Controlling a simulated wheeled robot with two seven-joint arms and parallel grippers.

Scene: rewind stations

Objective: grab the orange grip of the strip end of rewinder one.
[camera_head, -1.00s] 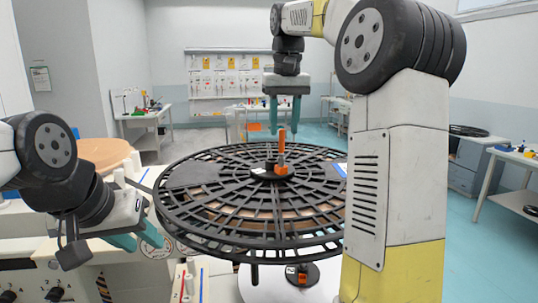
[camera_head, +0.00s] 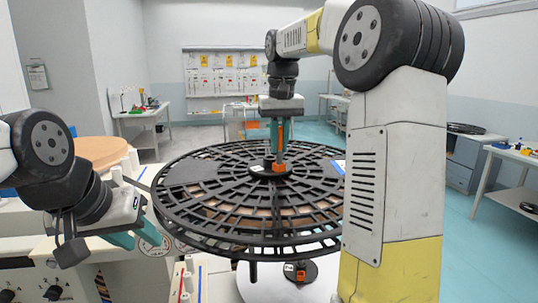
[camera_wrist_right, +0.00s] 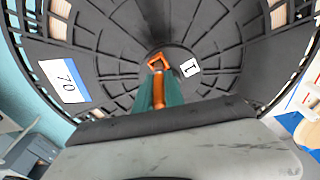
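A large black spoked reel (camera_head: 220,215) lies flat in the middle of the head view. An upright orange grip (camera_head: 280,140) stands near its hub, with an orange block at its foot. The right wrist view shows the orange grip (camera_wrist_right: 158,92) between the teal fingers of my right gripper. My right gripper (camera_head: 280,130) points down over the hub, its fingers close against both sides of the grip, apparently shut on it. A card marked 1 (camera_wrist_right: 189,67) lies beside the hub. My left gripper (camera_head: 138,238) is empty at the reel's left edge, its teal fingers apart.
A white label marked 70 (camera_wrist_right: 63,78) is on the reel. A smaller black disc with an orange block (camera_head: 300,272) sits below the reel's front edge. A round tan disc (camera_head: 100,150) is at the left. Workbenches stand along the back and right; the floor between is clear.

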